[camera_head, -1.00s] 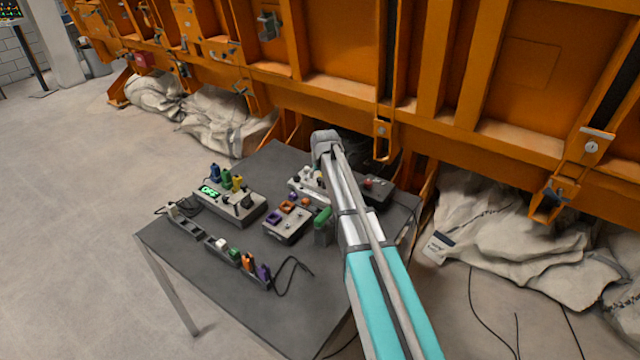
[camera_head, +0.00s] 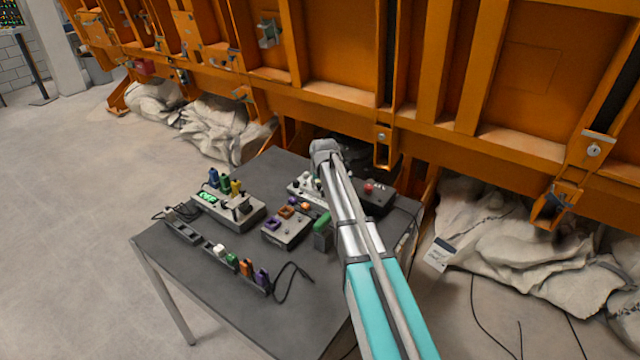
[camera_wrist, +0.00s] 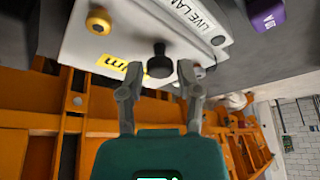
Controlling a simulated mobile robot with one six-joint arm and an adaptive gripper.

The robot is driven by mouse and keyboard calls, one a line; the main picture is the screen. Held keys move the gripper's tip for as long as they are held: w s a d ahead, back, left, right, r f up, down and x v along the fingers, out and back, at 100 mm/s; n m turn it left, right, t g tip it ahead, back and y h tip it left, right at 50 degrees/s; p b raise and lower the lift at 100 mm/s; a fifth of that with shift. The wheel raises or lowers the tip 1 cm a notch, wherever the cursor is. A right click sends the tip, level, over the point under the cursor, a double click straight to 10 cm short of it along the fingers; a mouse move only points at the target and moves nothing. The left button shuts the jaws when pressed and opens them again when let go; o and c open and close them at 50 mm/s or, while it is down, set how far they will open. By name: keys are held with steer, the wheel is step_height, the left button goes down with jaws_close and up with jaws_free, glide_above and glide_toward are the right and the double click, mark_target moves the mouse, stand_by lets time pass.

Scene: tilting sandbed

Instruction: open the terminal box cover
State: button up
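In the wrist view, a pale box face (camera_wrist: 110,40) with a black knob (camera_wrist: 160,62) fills the upper part. A yellow knob (camera_wrist: 98,21) and a label strip reading "LIVE LAN…" are on it. My gripper (camera_wrist: 160,72) is open, with one finger on each side of the black knob and visible gaps between. I cannot tell whether this face is the terminal box cover. In the head view, a pale box (camera_head: 303,187) stands at the table's back, partly hidden by my arm. My fingertips cannot be made out there.
The dark table (camera_head: 205,285) also holds a device with a green display (camera_head: 208,197), a grey box with coloured buttons (camera_head: 287,229), a socket strip with coloured plugs (camera_head: 232,260) and a dark box with a red button (camera_head: 370,192). An orange steel frame (camera_head: 350,105) stands close behind.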

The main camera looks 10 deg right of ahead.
jaws_close()
steer(key=shift+r, duration=0.15)
